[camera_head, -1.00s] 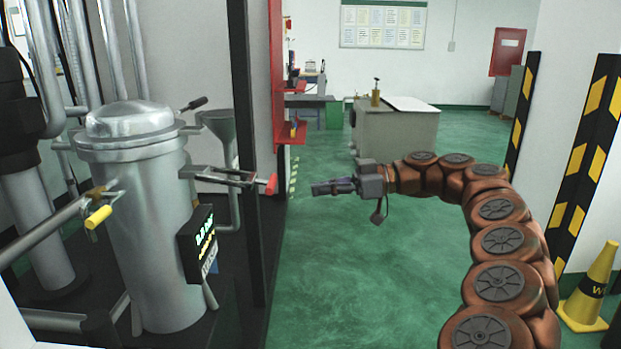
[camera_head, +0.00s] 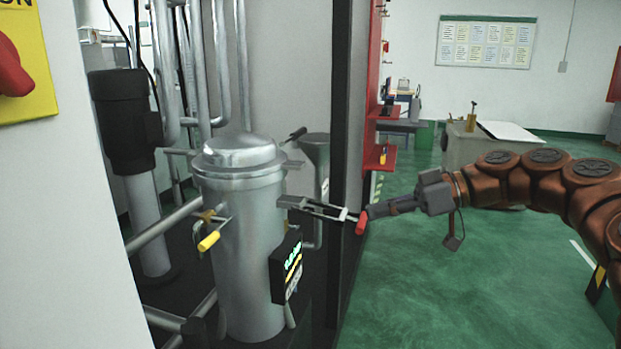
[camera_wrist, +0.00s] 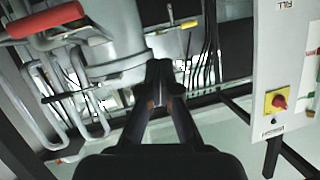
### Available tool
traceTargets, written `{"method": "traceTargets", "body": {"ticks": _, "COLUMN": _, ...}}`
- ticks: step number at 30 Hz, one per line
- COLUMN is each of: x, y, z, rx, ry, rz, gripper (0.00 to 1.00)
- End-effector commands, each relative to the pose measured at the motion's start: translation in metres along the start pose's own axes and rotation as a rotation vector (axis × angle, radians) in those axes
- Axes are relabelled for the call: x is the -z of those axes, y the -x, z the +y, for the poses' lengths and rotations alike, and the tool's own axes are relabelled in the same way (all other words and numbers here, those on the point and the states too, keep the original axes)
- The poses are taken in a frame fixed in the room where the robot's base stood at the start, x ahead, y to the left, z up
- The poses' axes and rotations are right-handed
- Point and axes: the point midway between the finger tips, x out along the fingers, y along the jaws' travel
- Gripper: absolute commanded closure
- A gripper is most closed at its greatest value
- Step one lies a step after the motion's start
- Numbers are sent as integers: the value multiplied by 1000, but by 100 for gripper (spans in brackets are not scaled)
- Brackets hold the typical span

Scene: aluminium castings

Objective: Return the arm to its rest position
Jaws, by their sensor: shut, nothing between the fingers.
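My gripper (camera_head: 378,209) is shut and empty at the end of my orange-brown arm, which reaches in from the right. In the head view its tip is right beside the red handle (camera_head: 361,222) on the steel vessel's clamp lever; I cannot tell from this view alone whether they touch. In the wrist view my gripper (camera_wrist: 160,75) points toward the vessel and its pipes, with the fingers together. There the red handle (camera_wrist: 45,20) is at the upper left, apart from the fingers.
The steel vessel (camera_head: 243,250) carries a yellow-handled valve (camera_head: 209,241) and a small display (camera_head: 287,268). A dark post (camera_head: 350,150) and red shelves (camera_head: 376,157) stand behind. In the wrist view a panel has a red knob on yellow (camera_wrist: 279,102). Green floor (camera_head: 450,290) is open below my arm.

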Motion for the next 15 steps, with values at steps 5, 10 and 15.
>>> {"method": "traceTargets", "body": {"ticks": 5, "x": 44, "y": -23, "z": -71, "rx": 33, "ry": -122, "rz": -180, "gripper": 100}}
{"method": "traceTargets", "body": {"ticks": 10, "x": 51, "y": -38, "z": -128, "rx": 2, "ry": -256, "rz": -364, "gripper": 100}}
{"method": "traceTargets", "body": {"ticks": 15, "x": 39, "y": -40, "z": -177, "rx": -85, "ry": -407, "rz": -550, "gripper": 100}}
